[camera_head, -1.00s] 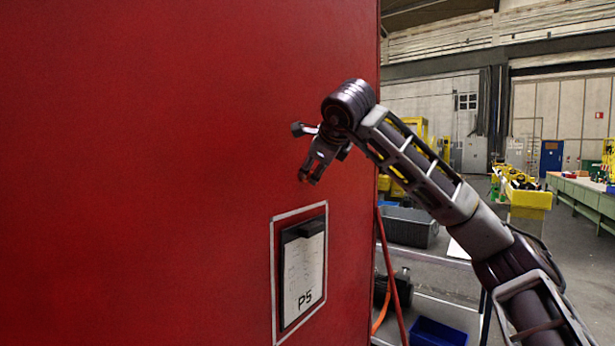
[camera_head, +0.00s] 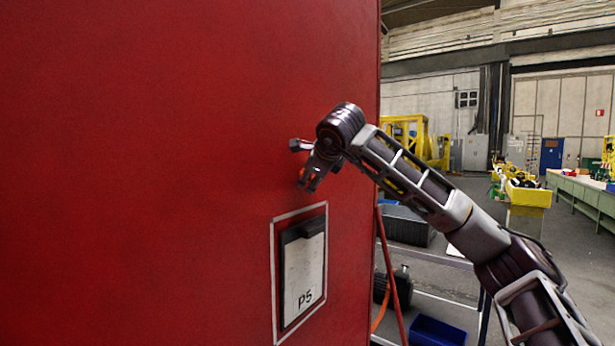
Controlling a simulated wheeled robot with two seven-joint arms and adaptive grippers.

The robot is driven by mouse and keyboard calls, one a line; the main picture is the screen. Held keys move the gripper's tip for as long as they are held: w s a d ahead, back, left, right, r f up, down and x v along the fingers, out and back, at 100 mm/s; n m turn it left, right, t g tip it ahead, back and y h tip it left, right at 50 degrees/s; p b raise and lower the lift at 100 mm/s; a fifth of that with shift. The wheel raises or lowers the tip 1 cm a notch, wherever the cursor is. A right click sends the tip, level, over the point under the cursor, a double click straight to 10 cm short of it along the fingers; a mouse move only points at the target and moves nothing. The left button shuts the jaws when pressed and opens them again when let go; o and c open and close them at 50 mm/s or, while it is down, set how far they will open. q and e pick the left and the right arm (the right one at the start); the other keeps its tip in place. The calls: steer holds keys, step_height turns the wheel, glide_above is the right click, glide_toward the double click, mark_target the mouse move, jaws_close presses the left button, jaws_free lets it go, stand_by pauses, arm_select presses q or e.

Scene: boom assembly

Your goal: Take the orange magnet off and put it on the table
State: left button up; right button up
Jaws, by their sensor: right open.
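My right gripper (camera_head: 299,166) is open at the face of the large red panel (camera_head: 150,170), near its right edge. One finger is at the upper left and the other points down. A small orange spot (camera_head: 302,173), which looks like the orange magnet, shows between the fingers against the red surface. Most of it is hidden by the gripper, and I cannot tell whether the fingers touch it. My left gripper is not in view.
A framed clipboard with a paper marked P5 (camera_head: 304,270) is on the panel just below my right gripper. To the right stands a metal shelf table with a grey crate (camera_head: 408,227) and a blue bin (camera_head: 437,331). Red and orange hoses (camera_head: 391,270) hang beside the panel.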

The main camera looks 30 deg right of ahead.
steer(key=shift+c, duration=0.3)
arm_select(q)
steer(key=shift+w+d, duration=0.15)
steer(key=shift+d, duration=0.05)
arm_select(e)
steer(key=c, duration=1)
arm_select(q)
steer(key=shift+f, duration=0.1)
arm_select(e)
steer(key=shift+o, duration=0.2)
steer(key=shift+r, duration=0.2)
steer(key=shift+r, duration=3.45)
arm_select(q)
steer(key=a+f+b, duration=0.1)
steer(key=b, duration=0.1)
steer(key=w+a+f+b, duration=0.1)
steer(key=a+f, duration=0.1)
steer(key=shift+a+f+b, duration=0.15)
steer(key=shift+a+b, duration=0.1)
steer(key=shift+b, duration=0.1)
arm_select(e)
steer(key=s+d, duration=0.4)
steer(key=s, duration=0.5)
steer(key=s+d, duration=0.3)
steer(key=s, duration=0.6)
steer(key=shift+s+d+f, duration=0.15)
steer(key=shift+s+d, duration=0.15)
steer(key=shift+d, duration=0.05)
